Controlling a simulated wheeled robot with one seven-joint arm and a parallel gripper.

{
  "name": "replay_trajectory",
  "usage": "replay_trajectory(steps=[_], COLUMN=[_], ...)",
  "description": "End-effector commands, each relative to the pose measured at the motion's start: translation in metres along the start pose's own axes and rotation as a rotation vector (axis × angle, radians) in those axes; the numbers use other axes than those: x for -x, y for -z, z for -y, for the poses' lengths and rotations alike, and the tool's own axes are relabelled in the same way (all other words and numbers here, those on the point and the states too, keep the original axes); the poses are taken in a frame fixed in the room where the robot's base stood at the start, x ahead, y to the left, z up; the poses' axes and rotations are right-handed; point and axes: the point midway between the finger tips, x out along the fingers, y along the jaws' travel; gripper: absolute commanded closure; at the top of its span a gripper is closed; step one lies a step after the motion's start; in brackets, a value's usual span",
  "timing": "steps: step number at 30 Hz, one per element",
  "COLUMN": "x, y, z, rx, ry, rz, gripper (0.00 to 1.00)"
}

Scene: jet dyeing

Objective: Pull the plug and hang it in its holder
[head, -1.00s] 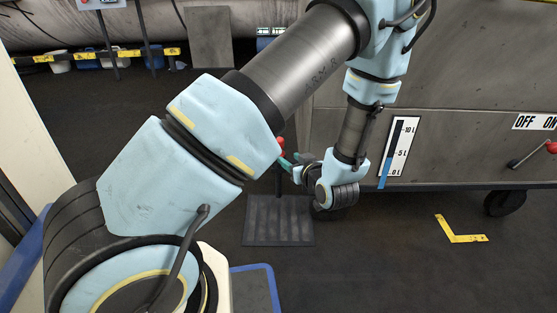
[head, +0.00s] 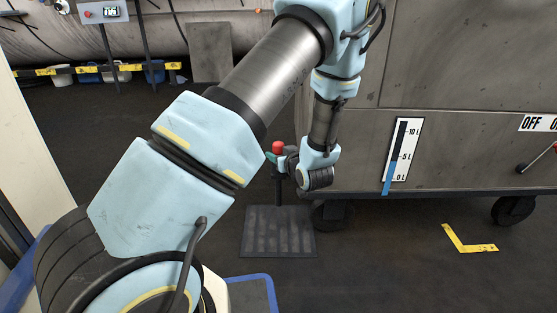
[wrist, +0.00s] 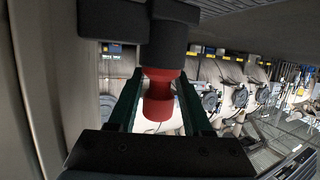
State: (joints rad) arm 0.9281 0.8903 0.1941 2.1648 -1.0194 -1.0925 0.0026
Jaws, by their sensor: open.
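The red plug (head: 278,147) sits at the top of a dark upright pipe (head: 279,188) above a floor grating. My gripper (head: 273,158) is at the plug, its green fingers reaching left. In the wrist view, which appears upside down, the plug (wrist: 158,103) lies between the two open fingers (wrist: 158,105). Its wide end is against the dark pipe fitting (wrist: 163,40). Gaps show beside the plug's narrow part; contact at its wide end is unclear. I cannot identify the plug's holder in these views.
The grating (head: 278,232) lies below. Open dark floor lies left, with a yellow corner mark (head: 468,241) at right.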

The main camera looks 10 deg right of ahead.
Motion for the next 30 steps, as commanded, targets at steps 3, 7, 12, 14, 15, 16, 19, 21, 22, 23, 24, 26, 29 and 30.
replay_trajectory(steps=[3,7,12,14,15,16,19,21,22,23,24,26,29,30], x=[0.0007,0.0008,0.0009,0.0009,0.0009,0.0009,0.0009,0.0009,0.0009,0.0009,0.0009,0.0009,0.0011,0.0014], y=[0.0009,0.0008,0.0008,0.0008,0.0008,0.0008,0.0008,0.0009,0.0009,0.0011,0.0011,0.0011,0.0017,0.0027], z=[-0.0001,-0.0001,-0.0001,-0.0001,-0.0001,-0.0001,-0.0001,-0.0001,-0.0001,-0.0001,-0.0001,-0.0001,-0.0001,-0.0001], rx=[0.0,0.0,0.0,0.0,0.001,0.001,0.001,0.001,0.001,0.001,0.001,0.001,0.001,0.001], ry=[0.0,0.0,0.0,0.0,0.0,0.0,0.0,0.0,0.0,0.0,0.0,0.0,0.0,0.0], rz=[0.0,0.0,0.0,-0.001,-0.001,-0.001,-0.001,-0.001,-0.001,-0.001,-0.001,-0.001,-0.001,-0.001], gripper=[0.5,0.65,0.84,0.91,0.95,0.99,1.0,1.0,1.0,1.0,1.0,1.0,1.0,1.0])
